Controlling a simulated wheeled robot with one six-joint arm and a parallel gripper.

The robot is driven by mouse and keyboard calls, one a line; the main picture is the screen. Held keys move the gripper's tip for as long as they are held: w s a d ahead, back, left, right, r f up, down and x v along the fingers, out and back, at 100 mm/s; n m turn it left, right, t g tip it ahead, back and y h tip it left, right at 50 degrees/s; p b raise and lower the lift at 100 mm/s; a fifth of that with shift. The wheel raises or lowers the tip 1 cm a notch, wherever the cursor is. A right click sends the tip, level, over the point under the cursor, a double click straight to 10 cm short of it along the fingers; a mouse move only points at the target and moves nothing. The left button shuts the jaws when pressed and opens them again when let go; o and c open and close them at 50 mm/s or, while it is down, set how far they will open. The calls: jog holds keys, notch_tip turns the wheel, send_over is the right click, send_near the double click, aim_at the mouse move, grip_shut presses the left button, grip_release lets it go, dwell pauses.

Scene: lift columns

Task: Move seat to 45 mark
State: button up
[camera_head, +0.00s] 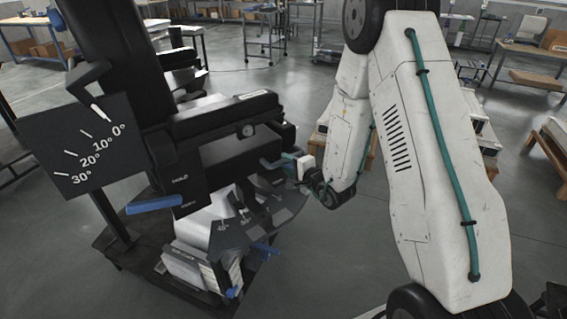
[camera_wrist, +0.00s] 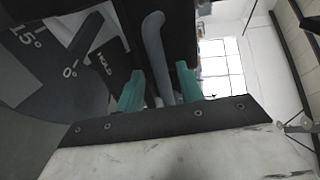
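The black seat (camera_head: 215,115) is on the left in the head view, above a dark base plate. A dial plate with degree marks (camera_head: 262,222) lies under it; its small figures are hard to read. In the wrist view the dial (camera_wrist: 45,75) shows 15° and 0°, with a HOLD label (camera_wrist: 104,66) beside the 0° mark. My gripper (camera_wrist: 160,88) is at the seat's right side. Its two teal fingers are apart, with a grey-blue lever (camera_wrist: 155,50) between them and gaps showing on both sides. Whether a finger touches the lever is unclear.
An upright plate (camera_head: 83,150) marked 0° to 30° stands at the seat's left. Blue levers show at the front (camera_head: 153,205) and low by the base (camera_head: 265,250). A wooden stand (camera_head: 372,150) is partly behind my arm. Floor is clear in front, between base and arm.

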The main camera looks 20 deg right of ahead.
jog(key=shift+v, duration=2.25)
